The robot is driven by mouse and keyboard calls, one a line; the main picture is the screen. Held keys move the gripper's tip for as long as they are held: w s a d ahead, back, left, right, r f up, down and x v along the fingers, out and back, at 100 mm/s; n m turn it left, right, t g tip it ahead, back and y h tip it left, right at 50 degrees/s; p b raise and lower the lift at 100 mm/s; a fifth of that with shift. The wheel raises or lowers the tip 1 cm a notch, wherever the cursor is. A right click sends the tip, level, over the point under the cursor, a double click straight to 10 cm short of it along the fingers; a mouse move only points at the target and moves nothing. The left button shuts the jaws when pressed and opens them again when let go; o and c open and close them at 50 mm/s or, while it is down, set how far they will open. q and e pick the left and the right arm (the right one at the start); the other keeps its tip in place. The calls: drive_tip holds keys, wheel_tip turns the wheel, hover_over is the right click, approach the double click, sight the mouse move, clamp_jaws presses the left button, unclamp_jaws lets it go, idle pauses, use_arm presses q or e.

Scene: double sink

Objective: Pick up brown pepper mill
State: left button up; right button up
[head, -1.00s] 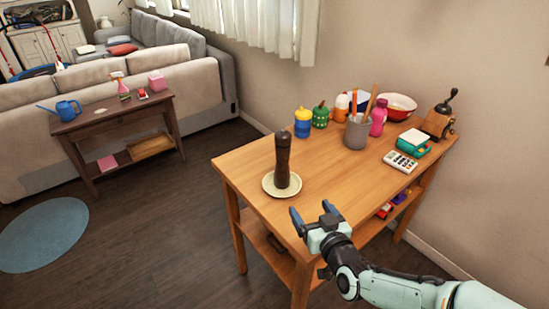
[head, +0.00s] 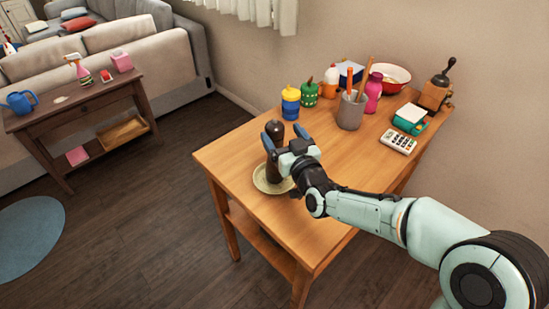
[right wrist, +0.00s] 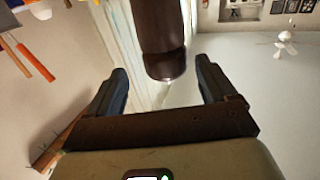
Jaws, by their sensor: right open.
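The dark brown pepper mill (head: 274,131) stands upright on a small cream plate (head: 262,184) near the left end of the wooden table. My right gripper (head: 287,143) is at the mill's upper part, open, and hides some of its middle. In the right wrist view the mill (right wrist: 163,40) reaches between the two blue fingers of the open right gripper (right wrist: 162,88), with a gap on each side. My left gripper is not in view.
On the wooden table (head: 240,150), a blue and yellow cup (head: 290,103), a green jar (head: 309,95), a grey utensil holder (head: 350,113), a pink bottle (head: 373,93) and a calculator (head: 398,143) stand farther back and right. The table's front right part is clear.

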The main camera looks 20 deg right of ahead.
sight(273, 124)
drive_tip(key=w, duration=0.2)
drive_tip(key=w+p, duration=0.1)
drive_tip(key=w, duration=0.2)
drive_tip(key=shift+w+a, duration=0.25)
drive_tip(key=shift+w, duration=0.05)
drive_tip(key=shift+r, duration=0.1)
clamp_jaws()
